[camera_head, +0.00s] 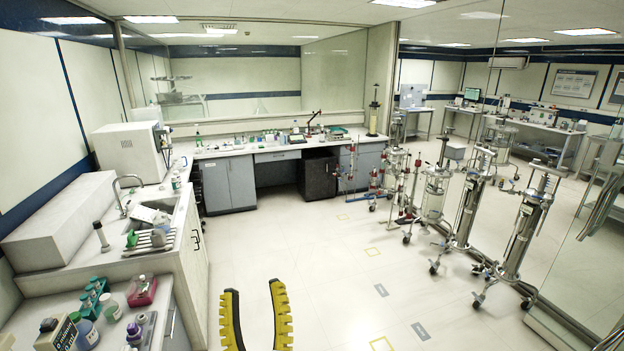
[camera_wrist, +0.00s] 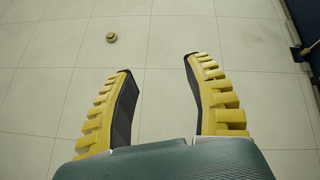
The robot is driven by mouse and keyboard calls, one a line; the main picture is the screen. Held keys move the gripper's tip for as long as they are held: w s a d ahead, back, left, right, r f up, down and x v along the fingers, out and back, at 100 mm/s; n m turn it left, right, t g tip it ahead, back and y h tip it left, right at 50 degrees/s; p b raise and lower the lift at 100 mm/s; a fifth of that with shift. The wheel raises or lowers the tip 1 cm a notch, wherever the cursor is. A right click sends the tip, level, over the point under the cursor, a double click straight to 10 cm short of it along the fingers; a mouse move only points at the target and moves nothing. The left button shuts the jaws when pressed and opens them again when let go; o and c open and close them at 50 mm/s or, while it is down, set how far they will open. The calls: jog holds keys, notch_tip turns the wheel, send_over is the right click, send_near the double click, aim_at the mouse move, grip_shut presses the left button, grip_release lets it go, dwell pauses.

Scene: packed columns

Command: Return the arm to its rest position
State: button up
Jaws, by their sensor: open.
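My gripper (camera_head: 255,292) shows at the bottom middle of the head view, with yellow ribbed fingers and black inner pads. The fingers stand wide apart with nothing between them. In the wrist view my gripper (camera_wrist: 156,75) is also open and empty, over bare pale floor tiles. The rest of my arm is out of sight in the head view.
A bench with a sink (camera_head: 160,215) and bottles runs along the left. A back counter (camera_head: 230,187) holds several bottles and instruments. Wheeled column stands (camera_head: 520,235) line the right. The middle floor is clear. A small round object (camera_wrist: 112,37) lies on the floor.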

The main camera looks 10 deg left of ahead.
jog(key=s+d+r+t+h, duration=0.2)
jog(key=s+d+r+h, duration=0.15)
jog(key=d+r, duration=0.75)
jog(key=s+d+m+g+h, duration=0.2)
jog(key=s+d+m+h, duration=0.5)
jog(key=d, duration=0.2)
jog(key=shift+d+p, duration=0.15)
jog(key=shift+p, duration=0.15)
